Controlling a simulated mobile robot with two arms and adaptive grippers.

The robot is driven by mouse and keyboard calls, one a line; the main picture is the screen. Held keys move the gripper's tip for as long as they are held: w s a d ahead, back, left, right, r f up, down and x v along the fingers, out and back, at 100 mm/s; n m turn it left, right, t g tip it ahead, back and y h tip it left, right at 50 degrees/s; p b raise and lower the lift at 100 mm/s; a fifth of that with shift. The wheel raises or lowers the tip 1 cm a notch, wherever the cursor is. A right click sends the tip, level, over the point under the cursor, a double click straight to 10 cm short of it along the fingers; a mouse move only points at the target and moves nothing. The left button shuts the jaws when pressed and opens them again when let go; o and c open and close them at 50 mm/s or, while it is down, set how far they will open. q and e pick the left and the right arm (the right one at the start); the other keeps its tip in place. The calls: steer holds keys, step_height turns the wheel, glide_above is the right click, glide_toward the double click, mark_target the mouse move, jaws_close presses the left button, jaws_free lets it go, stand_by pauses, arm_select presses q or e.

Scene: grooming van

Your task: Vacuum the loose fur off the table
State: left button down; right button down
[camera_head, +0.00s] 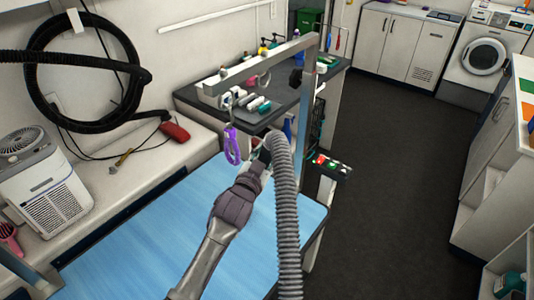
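The grooming table (130,235) has a light blue top across the lower left; I make out no loose fur on its visible part. My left arm reaches up across the table. Its dark gripper (263,155) is at the table's far end, at the upper end of a grey ribbed vacuum hose (286,215). The hose bends over there and hangs down to the bottom edge, so the gripper appears shut on its end. The fingertips and any nozzle are mostly hidden. My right gripper is not in view.
A dark counter (185,96) holds bottles and tools. A white dryer unit (45,185) stands left. Dark floor (400,180) on the right is clear.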

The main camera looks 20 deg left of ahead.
arm_select(q)
steer(key=shift+r, duration=0.1)
steer(key=shift+s+a+p, duration=0.1)
steer(key=shift+s+p, duration=0.35)
steer(key=shift+s, duration=0.15)
steer(key=s, duration=0.2)
steer(key=s+p, duration=0.1)
steer(key=s+a+p, duration=0.1)
steer(key=s, duration=0.1)
steer(key=shift+s, duration=0.3)
steer(key=shift+s+a+p, duration=0.1)
steer(key=shift+s+p, duration=0.3)
steer(key=shift+s, duration=0.5)
steer(key=shift+r, duration=0.1)
step_height(320, 180, up, 5)
steer(key=p, duration=0.5)
